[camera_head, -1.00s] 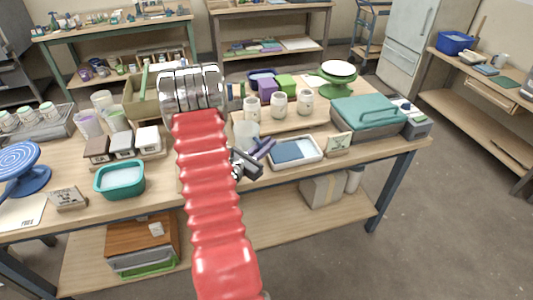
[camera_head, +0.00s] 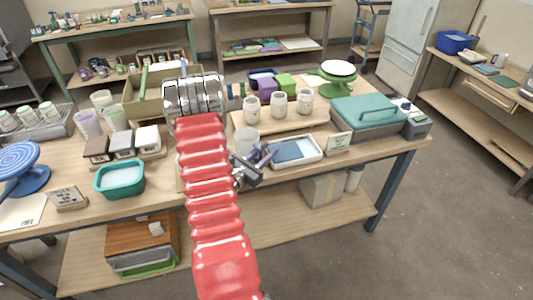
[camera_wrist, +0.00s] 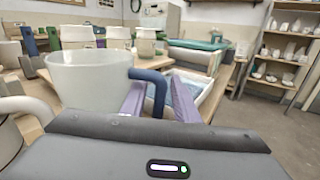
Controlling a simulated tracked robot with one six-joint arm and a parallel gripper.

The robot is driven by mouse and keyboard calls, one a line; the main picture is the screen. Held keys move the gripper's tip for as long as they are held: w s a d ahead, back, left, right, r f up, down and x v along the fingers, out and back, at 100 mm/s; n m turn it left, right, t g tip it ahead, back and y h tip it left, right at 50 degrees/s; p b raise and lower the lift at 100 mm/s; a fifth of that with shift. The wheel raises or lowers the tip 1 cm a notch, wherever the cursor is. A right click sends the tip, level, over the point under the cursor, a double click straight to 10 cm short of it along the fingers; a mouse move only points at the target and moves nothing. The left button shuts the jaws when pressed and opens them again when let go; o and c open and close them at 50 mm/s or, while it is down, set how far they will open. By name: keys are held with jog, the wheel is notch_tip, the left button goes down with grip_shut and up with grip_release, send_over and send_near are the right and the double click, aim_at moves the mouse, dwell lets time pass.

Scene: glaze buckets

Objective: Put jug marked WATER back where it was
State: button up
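A translucent whitish jug with a dark blue handle (camera_wrist: 88,80) stands upright in the wrist view, left of my fingers; no marking on it can be read. In the head view a pale clear jug (camera_head: 245,139) stands on the workbench (camera_head: 205,193) just beyond my gripper, and looks like the same one. My gripper (camera_wrist: 164,92) has two purple fingers, spread apart, with the blue handle between them and a gap at the right finger. In the head view my gripper (camera_head: 262,154) is at the bench front, beside the jug and left of the white tray.
A white tray with a blue-grey slab (camera_head: 294,152) lies close right of my gripper. Several jars (camera_head: 279,105) stand on a raised board behind. A teal tub (camera_head: 119,180), tile boxes (camera_head: 122,145) and other jugs (camera_head: 88,124) stand left. A teal-lidded case (camera_head: 367,117) is right.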

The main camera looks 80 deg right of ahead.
jog(key=shift+r, duration=0.1)
jog(key=v, duration=1.2)
jog(key=shift+w, duration=0.1)
dwell(0.8)
jog(key=w+a+r+m+g+y, duration=0.1)
jog(key=w+a+r+m+y, duration=0.1)
jog(key=a+r+m+y, duration=0.55)
jog(key=w+a+r+m+t+y, duration=0.1)
jog(key=w+a+r+t+y, duration=0.2)
jog(key=a, duration=1)
jog(key=w+a+r+m+t+y, duration=0.2)
jog(key=a+r+t, duration=0.4)
jog(key=a, duration=0.8)
jog(key=w+a+r+m+t+y, duration=0.1)
jog(key=w+a+r+t+y, duration=0.3)
jog(key=a, duration=1)
jog(key=shift+w+a+r+t, duration=0.2)
jog(key=shift+w+r+t, duration=0.35)
jog(key=shift+w, duration=0.25)
